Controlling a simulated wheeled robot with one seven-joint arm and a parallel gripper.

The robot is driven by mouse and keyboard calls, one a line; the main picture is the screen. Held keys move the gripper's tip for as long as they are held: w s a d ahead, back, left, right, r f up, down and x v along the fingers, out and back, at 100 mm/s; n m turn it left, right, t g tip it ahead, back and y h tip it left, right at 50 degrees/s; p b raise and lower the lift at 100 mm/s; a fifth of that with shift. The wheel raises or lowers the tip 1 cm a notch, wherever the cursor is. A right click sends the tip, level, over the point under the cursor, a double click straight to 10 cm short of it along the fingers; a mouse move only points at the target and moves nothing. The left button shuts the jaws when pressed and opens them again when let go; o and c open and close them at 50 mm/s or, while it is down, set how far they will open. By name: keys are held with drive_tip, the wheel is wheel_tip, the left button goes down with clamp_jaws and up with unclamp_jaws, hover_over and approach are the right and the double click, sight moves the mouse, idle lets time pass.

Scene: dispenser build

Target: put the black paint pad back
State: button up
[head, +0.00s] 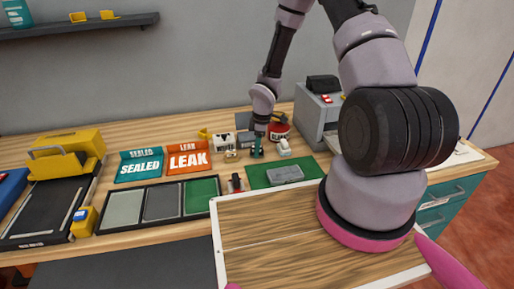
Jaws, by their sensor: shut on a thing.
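My gripper (258,150) points down over the back middle of the workbench. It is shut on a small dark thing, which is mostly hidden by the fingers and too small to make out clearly. I cannot tell from this view whether it is the black paint pad, or whether it touches the bench. A small black object (236,182) stands in front of the gripper, between the dark tray and the green mat; its kind is unclear.
A green mat (256,178) bears a grey box (285,174). Left are a dark tray of pads (161,223), SEALED (140,166) and LEAK (188,159) signs and a yellow machine (67,152). Small items crowd around my gripper. A grey machine (307,117) stands right.

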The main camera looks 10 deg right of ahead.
drive_tip(key=shift+f, duration=0.15)
drive_tip(key=o, duration=1.5)
drive_tip(key=shift+o, duration=0.2)
drive_tip(key=shift+r, duration=4)
